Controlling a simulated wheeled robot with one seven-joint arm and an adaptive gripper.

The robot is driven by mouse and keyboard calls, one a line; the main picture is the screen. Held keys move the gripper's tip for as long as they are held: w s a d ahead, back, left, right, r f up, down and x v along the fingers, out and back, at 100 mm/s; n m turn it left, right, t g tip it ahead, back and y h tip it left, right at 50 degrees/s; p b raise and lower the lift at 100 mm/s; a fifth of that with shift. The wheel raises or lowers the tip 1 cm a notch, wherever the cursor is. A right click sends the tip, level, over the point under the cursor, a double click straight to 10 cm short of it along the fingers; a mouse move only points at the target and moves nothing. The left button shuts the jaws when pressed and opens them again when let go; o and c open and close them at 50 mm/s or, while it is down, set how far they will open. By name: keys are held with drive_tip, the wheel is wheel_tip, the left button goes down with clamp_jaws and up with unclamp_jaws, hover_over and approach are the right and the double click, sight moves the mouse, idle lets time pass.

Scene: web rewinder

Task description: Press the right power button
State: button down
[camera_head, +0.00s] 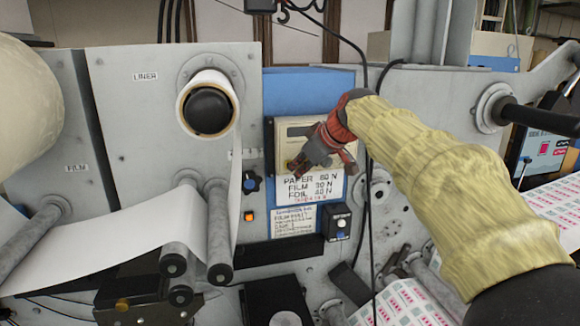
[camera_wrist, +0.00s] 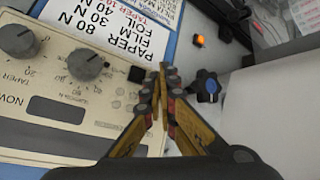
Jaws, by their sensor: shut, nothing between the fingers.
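The cream control panel (camera_head: 291,131) is on the blue upright in the middle of the head view, partly hidden by my gripper (camera_head: 295,168). In the wrist view the panel (camera_wrist: 55,143) appears upside down, with two grey knobs and a small black square button (camera_wrist: 136,74) near its edge. I cannot read a power mark on that button. My gripper (camera_wrist: 163,72) is shut and empty. Its fingertips appear just to the right of the black button in the wrist view; I cannot tell whether they touch the panel.
A blue star knob (camera_wrist: 207,87) and an orange lit button (camera_wrist: 199,40) are right of the fingers in the wrist view. A tension label (camera_head: 310,188) is below the panel. A white roll (camera_head: 208,103) and its web are to the left, and a dark cable hangs nearby.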

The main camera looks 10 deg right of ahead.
idle(0.3)
drive_tip(key=shift+s+b, duration=0.65)
drive_tip(key=shift+s, duration=0.1)
drive_tip(key=s+b, duration=0.3)
drive_tip(key=s, duration=0.3)
drive_tip(key=shift+b, duration=0.3)
drive_tip(key=shift+f, duration=0.1)
